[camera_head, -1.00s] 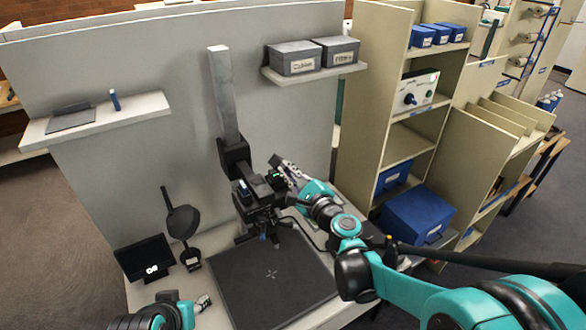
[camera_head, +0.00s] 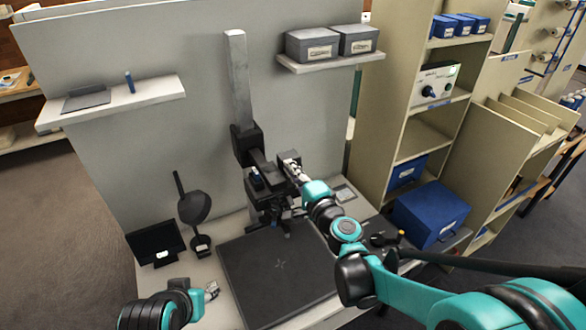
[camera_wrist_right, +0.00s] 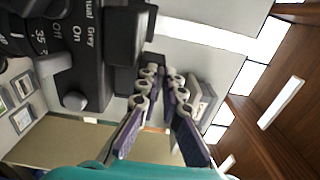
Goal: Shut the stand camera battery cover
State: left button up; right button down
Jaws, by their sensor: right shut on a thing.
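The stand camera (camera_head: 264,183) is a black body on the upright column, lens downward above the dark baseboard (camera_head: 265,275). In the right wrist view its body (camera_wrist_right: 92,45) fills the upper left, with printed lettering on the lens. My right gripper (camera_head: 289,163) is at the camera's right side, its fingers close together. In the wrist view the right gripper's fingertips (camera_wrist_right: 162,72) close on a small dark piece beside the body, apparently the battery cover (camera_wrist_right: 153,58). Whether the cover is fully flush is hidden. My left gripper (camera_head: 211,290) is low at the front left, its opening unclear.
A small black screen (camera_head: 156,243) and a dark lamp-like device (camera_head: 195,207) stand left of the baseboard. A shelf with grey boxes (camera_head: 312,45) is above right. A tall shelf unit with a blue box (camera_head: 430,214) stands to the right.

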jog(key=shift+f, duration=0.15)
dwell(0.4)
jog(key=c, duration=1.7)
grip_release()
jog(key=shift+s, duration=0.1)
jog(key=v, duration=1.2)
jog(key=shift+n, duration=0.3)
